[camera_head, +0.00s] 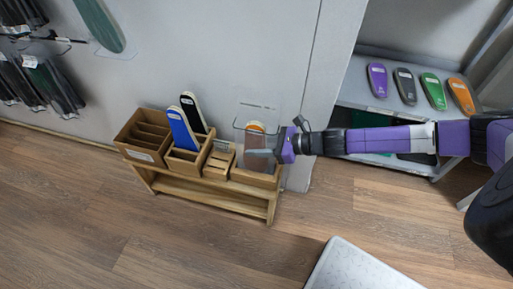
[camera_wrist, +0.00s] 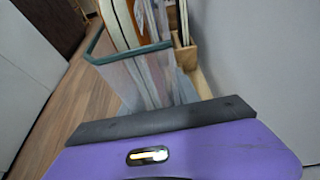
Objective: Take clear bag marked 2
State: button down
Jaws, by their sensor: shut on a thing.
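A clear bag (camera_head: 242,134) stands upright at the right end of the wooden rack. In the wrist view the clear bag (camera_wrist: 140,80) has a dark green rim. An orange-brown insole (camera_head: 256,128) shows in or behind it; I cannot tell which. No number on the bag is readable. My gripper (camera_head: 262,152) reaches in from the right and is shut on the bag. In the wrist view the gripper's dark pad and purple body (camera_wrist: 168,118) hide the bag's near lower part.
The wooden rack (camera_head: 215,195) holds an empty divided box (camera_head: 140,135), a blue insole (camera_head: 182,128) and a black insole (camera_head: 193,112). A grey shelf (camera_head: 385,105) with coloured insoles stands at right. A pale mat (camera_head: 355,268) lies in front. The wall is close behind the rack.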

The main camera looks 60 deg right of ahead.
notch_tip(320, 180, up, 18)
jog(key=p, duration=0.5)
jog(key=shift+p, duration=0.35)
